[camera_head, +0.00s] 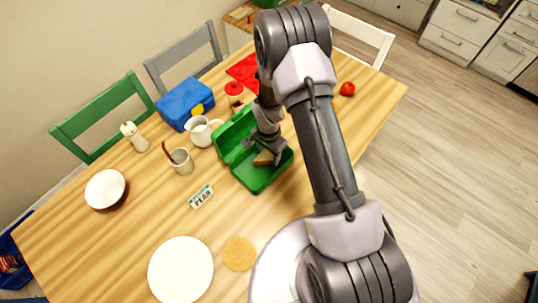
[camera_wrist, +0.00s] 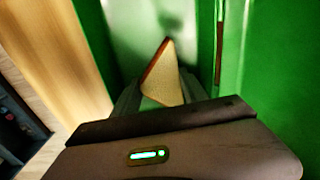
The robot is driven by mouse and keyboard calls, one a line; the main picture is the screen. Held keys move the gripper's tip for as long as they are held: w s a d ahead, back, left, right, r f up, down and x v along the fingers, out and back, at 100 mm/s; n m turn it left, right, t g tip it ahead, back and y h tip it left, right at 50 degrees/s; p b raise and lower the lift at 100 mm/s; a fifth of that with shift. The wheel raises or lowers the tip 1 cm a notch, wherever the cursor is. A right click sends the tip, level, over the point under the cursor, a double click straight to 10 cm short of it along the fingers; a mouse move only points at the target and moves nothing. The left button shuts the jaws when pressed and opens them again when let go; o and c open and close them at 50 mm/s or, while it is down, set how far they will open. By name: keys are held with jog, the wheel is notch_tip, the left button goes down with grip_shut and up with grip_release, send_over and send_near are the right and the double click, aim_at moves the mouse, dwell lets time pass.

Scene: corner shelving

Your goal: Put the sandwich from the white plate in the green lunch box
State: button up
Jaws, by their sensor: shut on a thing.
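The green lunch box (camera_head: 259,180) lies open on the wooden table, with its lid (camera_head: 232,133) raised on the far left side. My gripper (camera_head: 268,154) is down inside or just over the open box, shut on the sandwich (camera_head: 263,159). In the wrist view the sandwich (camera_wrist: 162,75) is a pale triangle with a brown crust, between the fingers, with green walls around it. I cannot tell whether it touches the box floor. The white plate (camera_head: 181,269) is at the table's front left, and it is empty.
A white jug (camera_head: 202,131), a cup with a brown stick (camera_head: 181,161), a small sign (camera_head: 201,196) and a bowl (camera_head: 106,189) stand left of the box. A blue box (camera_head: 185,103) is behind. A round tan disc (camera_head: 239,253) lies beside the plate.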

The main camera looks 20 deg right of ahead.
jog(key=o, duration=0.7)
notch_tip(320, 180, up, 18)
jog(key=p, duration=0.3)
notch_tip(320, 180, up, 14)
jog(key=n+t, duration=0.2)
send_over(268, 153)
jog(key=s+a, duration=0.1)
jog(key=s, duration=0.3)
jog(key=s+a+r+n+t+y, duration=0.2)
jog(key=s+a+r+n+t, duration=0.1)
jog(key=s+r, duration=1)
jog(key=s+n, duration=0.1)
jog(key=s, duration=0.3)
jog(key=shift+r+n+t, duration=0.15)
jog(key=shift+n+t, duration=0.25)
